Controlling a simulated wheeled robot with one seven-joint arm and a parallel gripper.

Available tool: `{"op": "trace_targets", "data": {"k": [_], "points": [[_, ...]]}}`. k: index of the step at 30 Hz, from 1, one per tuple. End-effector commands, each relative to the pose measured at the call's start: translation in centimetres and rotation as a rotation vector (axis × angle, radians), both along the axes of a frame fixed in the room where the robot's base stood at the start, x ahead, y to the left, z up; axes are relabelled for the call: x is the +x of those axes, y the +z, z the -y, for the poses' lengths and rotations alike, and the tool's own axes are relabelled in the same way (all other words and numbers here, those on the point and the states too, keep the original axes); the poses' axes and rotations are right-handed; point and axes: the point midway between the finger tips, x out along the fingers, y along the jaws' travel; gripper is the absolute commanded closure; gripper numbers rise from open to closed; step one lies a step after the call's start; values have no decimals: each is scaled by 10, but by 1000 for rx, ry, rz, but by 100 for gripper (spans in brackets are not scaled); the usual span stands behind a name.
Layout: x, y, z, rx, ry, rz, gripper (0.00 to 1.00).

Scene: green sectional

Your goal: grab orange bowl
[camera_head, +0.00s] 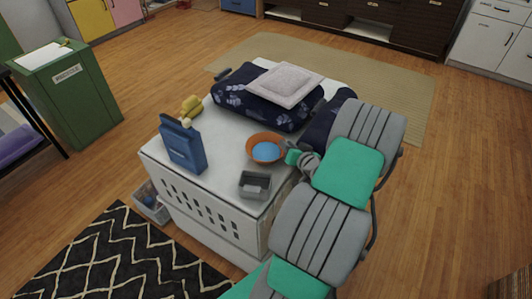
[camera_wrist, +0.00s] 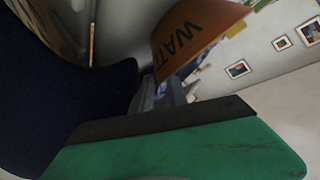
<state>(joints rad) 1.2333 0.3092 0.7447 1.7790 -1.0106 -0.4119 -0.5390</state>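The orange bowl (camera_head: 264,138) has a blue middle and stands upright on the white top of a crate-like box (camera_head: 212,152). My gripper (camera_head: 294,157), with green and grey parts, is at the bowl's right rim. I cannot tell whether it touches the bowl. In the wrist view the bowl (camera_wrist: 200,38) shows close up at the top, with dark letters on its side. A green and black part of my gripper fills the bottom of that view. The spacing of the fingertips is hidden.
A blue bag-like container (camera_head: 183,146) and a yellow object (camera_head: 191,105) stand left of the bowl. A small grey tray (camera_head: 255,185) is in front. A navy patterned cushion (camera_head: 265,98) with a pale pillow (camera_head: 285,84) lies behind. A green recycling bin (camera_head: 68,95) stands left.

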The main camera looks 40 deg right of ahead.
Motion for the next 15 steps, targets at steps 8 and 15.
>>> {"op": "trace_targets", "data": {"k": [8, 15], "points": [[0, 0, 0, 0, 0, -1, 100], [0, 0, 0, 0, 0, -1, 100]]}}
